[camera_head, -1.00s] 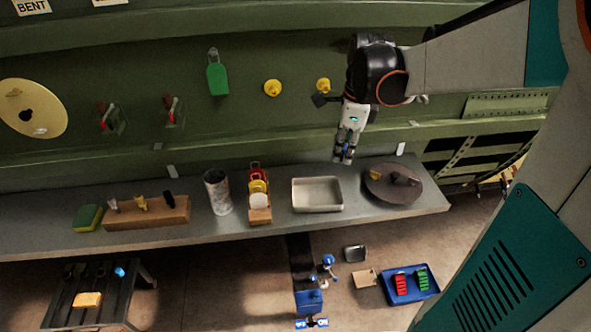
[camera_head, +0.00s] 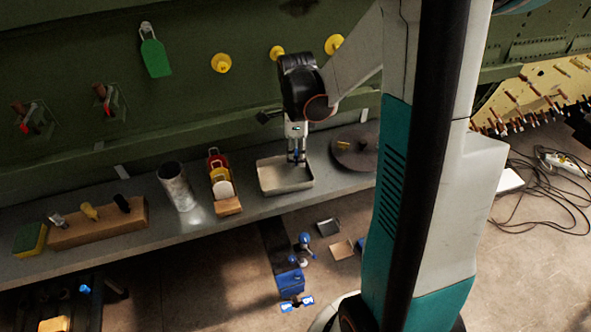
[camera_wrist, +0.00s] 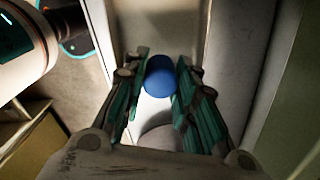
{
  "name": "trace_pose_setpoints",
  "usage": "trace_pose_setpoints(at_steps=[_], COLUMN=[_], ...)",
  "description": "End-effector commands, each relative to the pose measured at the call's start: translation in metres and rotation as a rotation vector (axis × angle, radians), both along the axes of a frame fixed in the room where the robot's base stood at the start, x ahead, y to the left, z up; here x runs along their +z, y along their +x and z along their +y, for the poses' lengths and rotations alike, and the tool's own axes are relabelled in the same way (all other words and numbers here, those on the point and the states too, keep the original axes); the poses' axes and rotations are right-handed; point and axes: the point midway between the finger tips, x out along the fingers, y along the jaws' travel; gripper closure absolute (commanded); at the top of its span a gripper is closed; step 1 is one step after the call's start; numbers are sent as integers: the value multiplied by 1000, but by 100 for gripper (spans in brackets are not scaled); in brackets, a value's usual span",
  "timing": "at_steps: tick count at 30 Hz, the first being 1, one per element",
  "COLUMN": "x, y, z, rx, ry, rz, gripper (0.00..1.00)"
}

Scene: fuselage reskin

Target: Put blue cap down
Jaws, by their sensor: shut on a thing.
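The blue cap (camera_wrist: 159,76) is round and sits between the two fingers of my gripper (camera_wrist: 160,88) in the wrist view. My gripper is shut on it. In the head view my gripper (camera_head: 296,158) points down over the shallow metal tray (camera_head: 270,187) on the grey shelf, with a small blue spot of the cap at its fingertips. The tray's pale floor and walls surround the cap in the wrist view. I cannot tell whether the cap touches the tray floor.
A metal cylinder (camera_head: 178,188) and a holder with coloured tags (camera_head: 221,180) stand left of the tray. A dark round disc (camera_head: 358,148) lies to its right. A wooden block with tools (camera_head: 97,222) and a sponge (camera_head: 30,239) sit farther left. Yellow caps (camera_head: 221,63) are on the green wall.

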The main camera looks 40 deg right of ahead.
Motion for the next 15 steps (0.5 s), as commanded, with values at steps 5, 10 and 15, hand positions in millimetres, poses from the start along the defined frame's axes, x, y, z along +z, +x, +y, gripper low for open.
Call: trace_pose_setpoints(at_steps=[5,10,15], x=[-13,-30,-53], y=[0,0,0], z=[0,0,0], rx=[0,0,0], ry=[0,0,0], rz=[0,0,0], gripper=[98,98,98])
